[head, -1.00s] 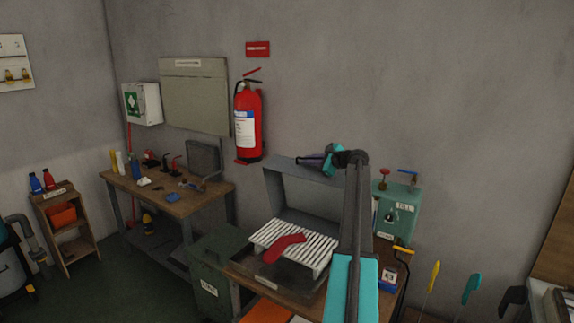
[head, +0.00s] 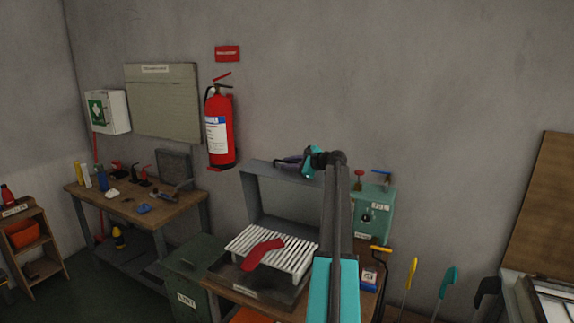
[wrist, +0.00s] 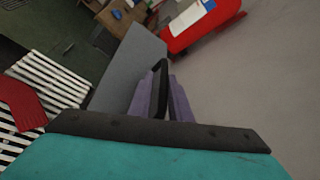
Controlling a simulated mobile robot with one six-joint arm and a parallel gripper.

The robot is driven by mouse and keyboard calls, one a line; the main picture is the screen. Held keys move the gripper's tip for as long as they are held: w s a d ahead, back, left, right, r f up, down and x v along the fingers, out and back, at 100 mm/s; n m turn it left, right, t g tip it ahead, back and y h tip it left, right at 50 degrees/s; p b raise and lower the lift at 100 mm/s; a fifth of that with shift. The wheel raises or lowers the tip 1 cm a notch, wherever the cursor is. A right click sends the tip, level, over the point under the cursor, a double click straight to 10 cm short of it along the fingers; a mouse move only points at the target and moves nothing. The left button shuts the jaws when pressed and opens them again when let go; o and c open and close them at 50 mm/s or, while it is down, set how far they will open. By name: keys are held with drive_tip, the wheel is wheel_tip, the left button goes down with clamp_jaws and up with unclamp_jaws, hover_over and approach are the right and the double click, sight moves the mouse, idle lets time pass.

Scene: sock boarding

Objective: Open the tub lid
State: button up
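I cannot tell for certain which thing is the tub. A dark green lidded bin (head: 190,265), its label reading LINT or similar, stands left of the near bench with its lid down. A pale framed item (head: 553,291) is cut off at the lower right, its form unclear. My gripper (head: 287,160) is high in front of the wall, at the top edge of the raised grey cover (head: 285,203). In the wrist view my gripper (wrist: 163,95) shows purple fingers close together with a dark strip between them. I cannot tell whether they grip it.
A red sock (head: 262,253) lies on a white slatted rack (head: 298,256) below the raised cover. A green box (head: 376,208) stands behind my arm. A red extinguisher (head: 220,130) hangs on the wall. A workbench (head: 155,208) with tools stands left. Several coloured handles stand at lower right.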

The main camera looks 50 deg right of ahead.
drive_tip(key=shift+w+a, duration=0.15)
drive_tip(key=b+v, duration=0.4)
drive_tip(key=v, duration=1)
idle(0.4)
